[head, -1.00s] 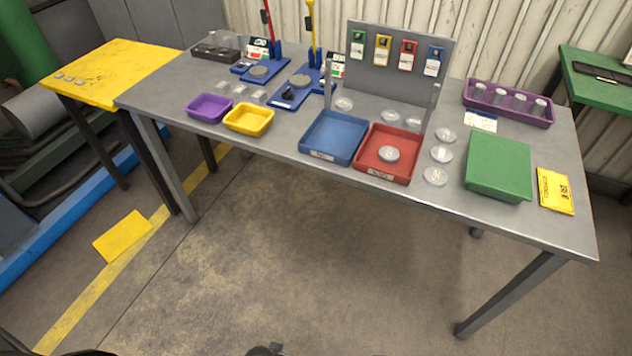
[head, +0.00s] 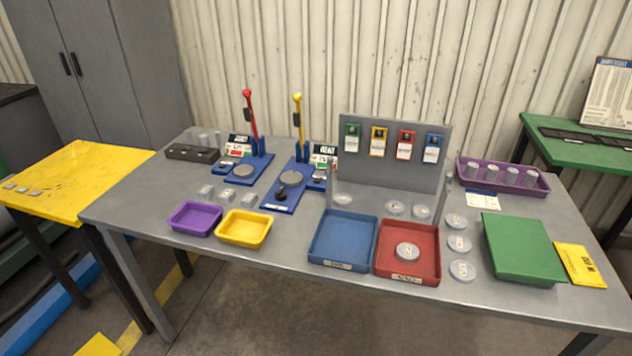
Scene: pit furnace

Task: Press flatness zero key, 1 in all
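Two blue gauge stations stand at the back of the grey table, left of its middle. The left station (head: 263,171) has a red-topped upright lever, a round grey plate and a small display. The right station (head: 280,208) has a yellow-topped lever, a round grey plate with a dark part near it, and a display (head: 324,155). The display lettering is too small to read surely, so I cannot tell which one is for flatness. A zero key cannot be made out on either. Neither of my grippers is in view.
On the grey table (head: 150,215) are a purple tray (head: 194,231), a yellow tray (head: 243,243), a blue tray (head: 317,255), a red tray (head: 381,267), a tag board (head: 388,177) and a green block (head: 522,247). Clear disks lie around. A yellow table stands left, a green one right.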

